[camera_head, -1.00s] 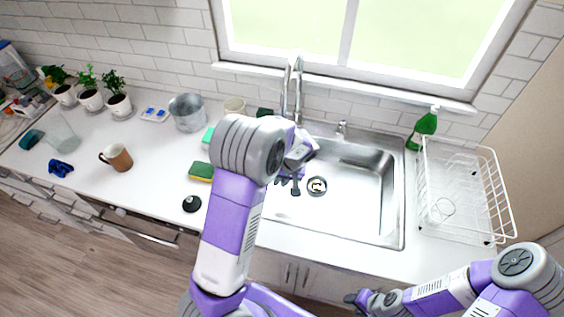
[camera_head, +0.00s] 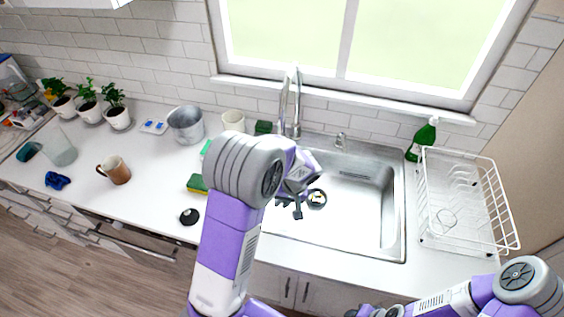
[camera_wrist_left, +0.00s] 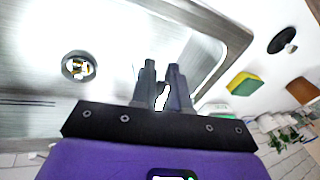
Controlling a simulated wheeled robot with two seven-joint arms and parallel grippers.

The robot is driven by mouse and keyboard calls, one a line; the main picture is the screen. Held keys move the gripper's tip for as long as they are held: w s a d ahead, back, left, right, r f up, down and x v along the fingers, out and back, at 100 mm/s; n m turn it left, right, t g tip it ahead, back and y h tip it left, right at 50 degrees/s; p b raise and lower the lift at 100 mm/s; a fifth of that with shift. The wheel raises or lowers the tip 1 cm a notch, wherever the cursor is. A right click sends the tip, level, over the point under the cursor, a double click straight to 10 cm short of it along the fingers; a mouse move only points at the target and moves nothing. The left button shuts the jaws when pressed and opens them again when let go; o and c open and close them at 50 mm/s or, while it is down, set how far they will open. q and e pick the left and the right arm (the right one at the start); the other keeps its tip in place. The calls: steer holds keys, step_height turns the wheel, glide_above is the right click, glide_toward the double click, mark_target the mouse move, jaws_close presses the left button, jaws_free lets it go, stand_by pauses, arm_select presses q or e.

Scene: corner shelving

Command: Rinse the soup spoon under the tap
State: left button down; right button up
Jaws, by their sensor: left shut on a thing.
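My left gripper (camera_head: 291,208) is over the left part of the sink (camera_head: 355,228), in front of the tap (camera_head: 290,105). In the left wrist view, my left gripper (camera_wrist_left: 163,85) has its dark fingers close together, with a thin bright sliver between them. I take this to be part of the soup spoon (camera_wrist_left: 162,97); the rest of it is hidden or too small to make out. My right gripper (camera_head: 366,312) is at the bottom edge, mostly cut off.
The sink drain (camera_head: 316,198) lies just right of the left gripper. A sponge (camera_head: 197,184), a black stopper (camera_head: 189,216) and a brown mug (camera_head: 115,170) stand on the left counter. A wire dish rack (camera_head: 462,200) and a green bottle (camera_head: 422,139) are on the right.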

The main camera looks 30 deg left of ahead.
arm_select(q)
steer(key=shift+s+d+b, duration=0.15)
steer(key=shift+s+d, duration=0.15)
steer(key=shift+s, duration=0.5)
steer(key=shift+s+d+b, duration=0.2)
steer(key=shift+s+d, duration=0.05)
steer(key=shift+s, duration=0.5)
steer(key=shift+s+d+b, duration=0.15)
steer(key=shift+s+d, duration=0.15)
steer(key=shift+s, duration=0.5)
arm_select(e)
steer(key=shift+f, duration=0.55)
arm_select(q)
steer(key=s+d+r+p, duration=0.1)
steer(key=s+r+p, duration=0.1)
steer(key=s+r, duration=0.2)
steer(key=shift+s+d, duration=0.35)
arm_select(e)
steer(key=shift+r, duration=1.2)
